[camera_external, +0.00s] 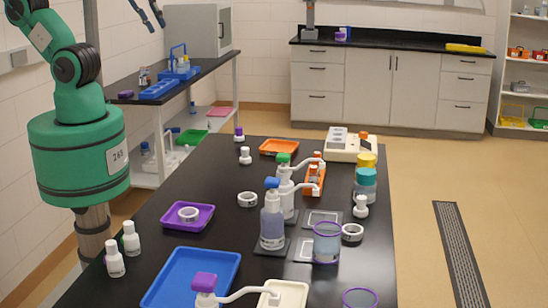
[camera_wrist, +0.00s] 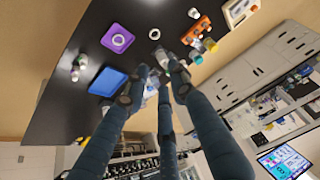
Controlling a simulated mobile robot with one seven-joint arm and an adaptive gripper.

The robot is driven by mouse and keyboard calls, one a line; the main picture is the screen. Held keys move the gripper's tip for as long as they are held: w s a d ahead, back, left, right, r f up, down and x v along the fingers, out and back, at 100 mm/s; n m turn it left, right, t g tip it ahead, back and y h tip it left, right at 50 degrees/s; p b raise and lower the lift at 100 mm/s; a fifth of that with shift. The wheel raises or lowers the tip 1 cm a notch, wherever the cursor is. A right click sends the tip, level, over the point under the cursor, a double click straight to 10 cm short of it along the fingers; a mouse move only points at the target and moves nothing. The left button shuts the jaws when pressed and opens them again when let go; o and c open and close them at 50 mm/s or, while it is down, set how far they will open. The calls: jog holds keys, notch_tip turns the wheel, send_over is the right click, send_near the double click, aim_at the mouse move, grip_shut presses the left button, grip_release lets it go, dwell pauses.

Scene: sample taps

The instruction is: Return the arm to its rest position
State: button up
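My green arm (camera_external: 80,150) stands at the left of the black table in the external view, bent upward. My gripper (camera_external: 149,13) is high at the top left edge of that view, well above the tables, with its dark fingers apart. The fingers also show in the wrist view (camera_wrist: 156,78), long and blue-grey, spread and pointing toward the table. Nothing is visible between them. They hide part of the table and some bottles there.
The black table (camera_external: 170,240) holds a purple tray (camera_external: 203,218), a blue tray (camera_external: 165,283), an orange tray (camera_external: 278,151), dispenser bottles (camera_external: 272,222) and small white bottles (camera_external: 131,238). A side bench (camera_external: 205,66) stands behind. The space around my gripper looks clear.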

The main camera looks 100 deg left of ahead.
jog(key=shift+s+a+r+n, duration=0.15)
jog(key=shift+s+r+n, duration=0.05)
jog(key=shift+s+n, duration=0.1)
notch_tip(320, 180, down, 10)
jog(key=b, duration=1)
